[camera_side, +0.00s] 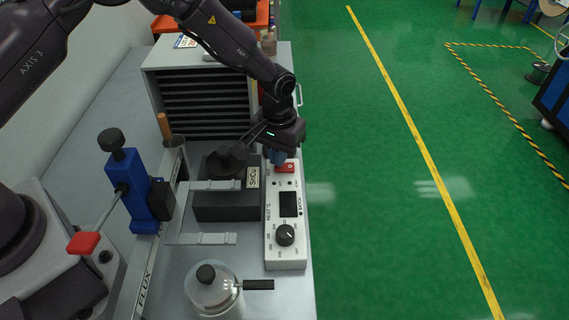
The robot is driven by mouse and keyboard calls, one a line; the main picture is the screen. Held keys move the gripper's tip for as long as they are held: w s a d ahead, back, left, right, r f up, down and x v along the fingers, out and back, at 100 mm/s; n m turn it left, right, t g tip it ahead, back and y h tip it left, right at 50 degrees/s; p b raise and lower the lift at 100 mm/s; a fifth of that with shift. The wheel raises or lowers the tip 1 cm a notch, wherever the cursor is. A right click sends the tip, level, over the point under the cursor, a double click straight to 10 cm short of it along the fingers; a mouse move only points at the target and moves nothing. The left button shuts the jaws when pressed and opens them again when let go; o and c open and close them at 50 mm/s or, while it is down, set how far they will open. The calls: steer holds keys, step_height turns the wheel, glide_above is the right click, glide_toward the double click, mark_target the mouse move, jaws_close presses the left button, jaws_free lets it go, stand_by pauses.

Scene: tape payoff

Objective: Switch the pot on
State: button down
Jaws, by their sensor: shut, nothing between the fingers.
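The pot is a dark block (225,207) with a round dark top part (222,164) and a small "SnCu" label (253,177). A white control box (286,255) stands along its right side. The box carries a red rocker switch (286,167) at its far end, a dark display (289,204) and a black knob (285,235) at its near end. My gripper (277,158) is shut and empty, pointing down at the far end of the box, right by the red switch. I cannot tell whether the fingertips touch the switch.
A blue clamp (143,196) with a red handle stands at the left, beside a "FLUX" rail (145,285). A lidded glass jar (212,295) stands in front. A slatted grey cabinet (203,103) stands behind the pot. Right of the bench is open green floor (380,200).

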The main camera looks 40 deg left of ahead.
steer(key=shift+f, duration=0.55)
steer(key=shift+r, duration=3.55)
steer(key=shift+s+a+f+m+g, duration=0.15)
steer(key=shift+s+f+m+g, duration=0.1)
steer(key=shift+s, duration=0.3)
steer(key=shift+s+a+f+m+g, duration=0.15)
steer(key=shift+s+f+m, duration=0.1)
steer(key=shift+s, duration=0.25)
steer(key=s+a+r+m+t, duration=0.1)
steer(key=s+a+r+t, duration=0.2)
steer(key=s+r, duration=0.9)
steer(key=s+a+r+m+t, duration=0.1)
steer(key=s+a+r+t, duration=0.2)
steer(key=s+r, duration=0.9)
steer(key=a, duration=0.3)
steer(key=shift+s+r, duration=0.15)
steer(key=shift+r, duration=0.05)
